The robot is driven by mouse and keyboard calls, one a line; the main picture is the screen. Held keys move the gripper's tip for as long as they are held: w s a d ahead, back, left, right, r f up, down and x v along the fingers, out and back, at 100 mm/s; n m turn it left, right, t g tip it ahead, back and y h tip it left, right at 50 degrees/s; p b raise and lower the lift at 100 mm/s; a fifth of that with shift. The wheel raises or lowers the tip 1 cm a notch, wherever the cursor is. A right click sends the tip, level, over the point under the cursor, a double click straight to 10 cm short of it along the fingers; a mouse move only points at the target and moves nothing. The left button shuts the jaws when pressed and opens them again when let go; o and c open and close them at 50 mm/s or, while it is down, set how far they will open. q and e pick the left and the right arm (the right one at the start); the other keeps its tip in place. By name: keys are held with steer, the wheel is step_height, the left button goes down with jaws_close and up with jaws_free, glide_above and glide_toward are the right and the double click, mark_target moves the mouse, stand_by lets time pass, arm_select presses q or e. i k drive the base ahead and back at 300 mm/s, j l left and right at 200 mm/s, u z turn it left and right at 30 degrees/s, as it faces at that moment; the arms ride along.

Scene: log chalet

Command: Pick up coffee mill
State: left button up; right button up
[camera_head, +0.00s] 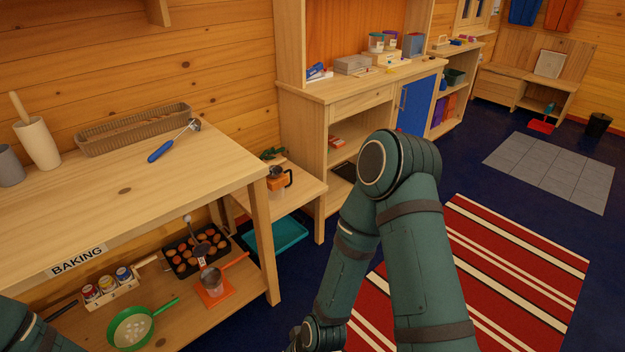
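A small orange item with a dark top and a black side handle (277,179) stands on the low wooden side table (303,190); it may be the coffee mill, but it is too small to be sure. My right arm comes in from the right and bends down in front of the table. The edge of its gripper (298,340) shows at the bottom of the view, well below and in front of the orange item, apart from it; its fingers are cut off. Only a piece of my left arm shows at the bottom left corner; its gripper is out of view.
The baking bench (125,185) stands at the left, with a blue-handled tool (172,142) and a basket (135,128) on top. Its lower shelf holds a muffin tin and a green pan (130,325). A teal tray (277,236) lies below the side table. A shelf unit (355,97) rises behind.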

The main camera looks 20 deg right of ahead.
mark_target(277, 180)
steer(key=l+z, duration=0.4)
steer(key=i+l+u, duration=0.1)
steer(key=i+l, duration=0.4)
steer(key=i+l+u, duration=0.1)
steer(key=i+l, duration=0.4)
steer(key=i, duration=0.15)
steer(key=i+l+u, duration=0.1)
steer(key=i+l, duration=0.4)
steer(key=i+l+u, duration=0.15)
steer(key=i+l, duration=0.35)
steer(key=l, duration=0.15)
steer(key=i+l+u, duration=0.1)
steer(key=i+l, duration=0.4)
steer(key=l, duration=0.2)
